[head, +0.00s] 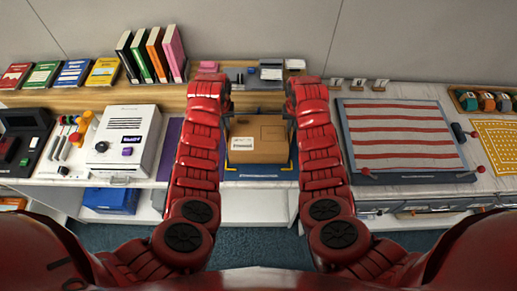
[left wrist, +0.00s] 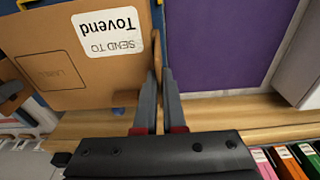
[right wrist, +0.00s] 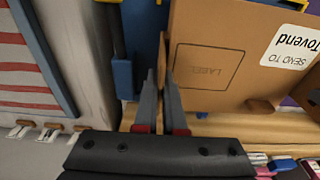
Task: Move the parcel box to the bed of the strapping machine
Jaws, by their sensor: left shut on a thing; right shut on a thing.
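The brown parcel box (head: 258,140) with a white label is between my two grippers. It also shows in the left wrist view (left wrist: 110,80) and the right wrist view (right wrist: 225,85). My left gripper (left wrist: 158,82) is shut on a brown tab at one side of the box. My right gripper (right wrist: 163,82) is shut at the opposite side; the gripped part is mostly hidden. A blue base with yellow edging (head: 258,172), apparently the strapping machine's bed, shows under and in front of the box. I cannot tell whether the box touches it.
A purple mat (head: 169,150) and a white machine (head: 125,140) are left of the box. A red-and-white striped board (head: 403,135) is to the right. Upright books (head: 150,54) and small items stand on the wooden shelf (head: 205,88) behind.

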